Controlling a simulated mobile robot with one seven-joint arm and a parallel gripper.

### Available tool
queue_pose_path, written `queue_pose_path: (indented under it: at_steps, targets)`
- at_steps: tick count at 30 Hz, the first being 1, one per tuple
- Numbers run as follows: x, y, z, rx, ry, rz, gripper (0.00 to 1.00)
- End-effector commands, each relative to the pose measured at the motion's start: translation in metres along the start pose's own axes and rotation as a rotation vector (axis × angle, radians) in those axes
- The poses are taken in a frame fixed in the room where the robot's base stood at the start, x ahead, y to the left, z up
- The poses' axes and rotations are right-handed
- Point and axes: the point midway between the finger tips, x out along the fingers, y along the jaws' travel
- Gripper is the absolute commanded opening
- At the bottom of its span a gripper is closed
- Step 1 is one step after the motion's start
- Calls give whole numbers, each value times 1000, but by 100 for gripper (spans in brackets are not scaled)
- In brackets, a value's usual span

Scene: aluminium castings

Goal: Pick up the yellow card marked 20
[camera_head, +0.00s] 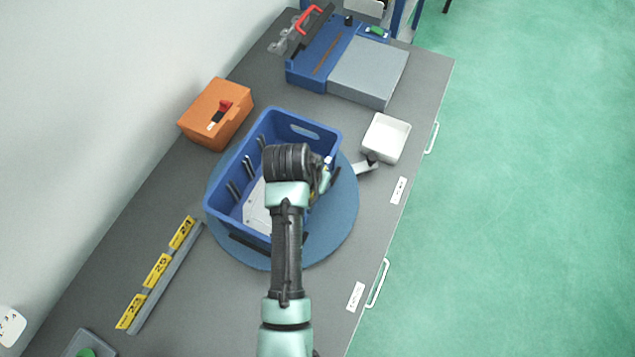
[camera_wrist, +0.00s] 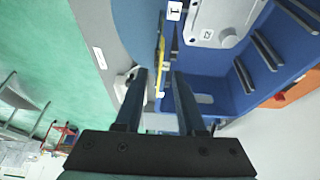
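The yellow card that seems to read 20 (camera_head: 157,270) is the middle of three yellow cards in a grey strip holder (camera_head: 165,278) at the lower left of the bench. Its small print is hard to read. My gripper (camera_wrist: 160,74) is away from it, over the right side of the blue crate (camera_head: 222,222). The fingers are apart. A thin yellow edge (camera_wrist: 161,62) shows between their tips, beside the crate wall; I cannot tell what it is or whether a finger touches it. In the head view my arm mostly hides the fingers.
The crate stands on a round blue disc (camera_head: 345,215) and holds grey castings. An orange box (camera_head: 203,103), a white tray (camera_head: 387,137) and a blue machine with a grey top (camera_head: 368,70) stand around it.

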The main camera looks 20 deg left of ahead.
Motion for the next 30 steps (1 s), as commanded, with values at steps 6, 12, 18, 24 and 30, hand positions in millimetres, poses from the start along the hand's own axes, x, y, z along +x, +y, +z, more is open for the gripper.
queue_pose_path:
  at_steps: [6,12,18,24,30]
  targets:
    - [4,0,0,1,2,-1,39]
    - [4,0,0,1,2,-1,19]
    - [3,0,0,0,1,0,0]
    - [3,0,0,0,2,0,0]
    - [3,0,-1,0,2,-1,0]
